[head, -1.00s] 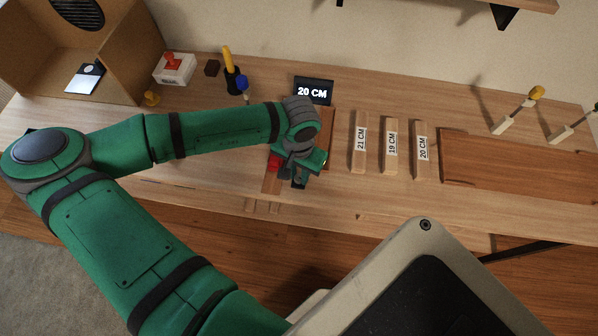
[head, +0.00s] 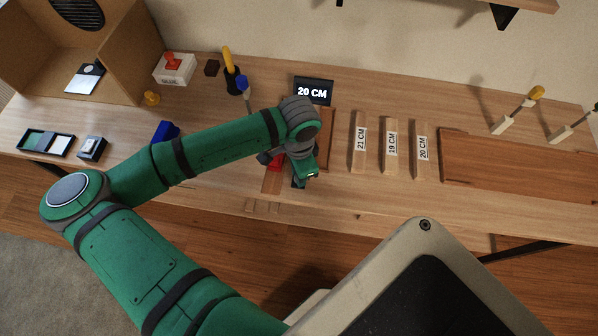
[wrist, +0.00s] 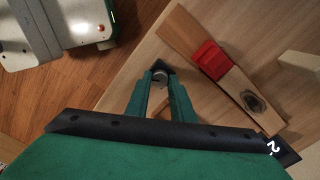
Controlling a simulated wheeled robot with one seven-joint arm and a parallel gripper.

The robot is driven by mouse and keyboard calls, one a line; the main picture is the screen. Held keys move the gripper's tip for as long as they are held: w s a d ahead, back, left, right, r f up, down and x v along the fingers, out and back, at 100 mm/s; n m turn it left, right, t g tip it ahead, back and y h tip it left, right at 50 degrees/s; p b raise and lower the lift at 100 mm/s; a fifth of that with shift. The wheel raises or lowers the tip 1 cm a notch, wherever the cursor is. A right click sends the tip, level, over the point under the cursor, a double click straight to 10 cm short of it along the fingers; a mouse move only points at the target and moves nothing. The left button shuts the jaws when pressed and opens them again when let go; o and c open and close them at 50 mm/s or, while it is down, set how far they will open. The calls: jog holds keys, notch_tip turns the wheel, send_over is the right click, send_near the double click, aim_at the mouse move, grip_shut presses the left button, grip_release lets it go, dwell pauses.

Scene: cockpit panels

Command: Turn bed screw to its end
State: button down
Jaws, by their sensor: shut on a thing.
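My gripper (head: 303,180) is low at the front edge of the workbench, below the 20 CM display. In the wrist view its two green fingers (wrist: 160,76) are close together around a small grey round piece (wrist: 159,78), which seems to be the bed screw. The fingers hide most of it, so how far it is turned cannot be told. A red block (wrist: 210,59) sits on a narrow wooden board beside the fingers, apart from them. In the head view the red block (head: 276,161) shows partly behind my gripper.
The 20 CM display (head: 313,91) stands behind. Wooden blocks marked 21 CM (head: 360,143), 19 CM (head: 390,146) and 20 CM (head: 422,150) lie to the right, then a large brown board (head: 515,165). A blue piece (head: 165,131) and a dark tray (head: 46,143) lie left.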

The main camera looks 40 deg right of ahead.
jog(key=m, duration=0.5)
jog(key=shift+w+m, duration=0.15)
jog(key=shift+m, duration=2.45)
jog(key=c, duration=1.5)
grip_release()
jog(key=shift+c, duration=0.2)
jog(key=shift+r, duration=0.1)
notch_tip(320, 180, up, 11)
jog(key=shift+f, duration=0.2)
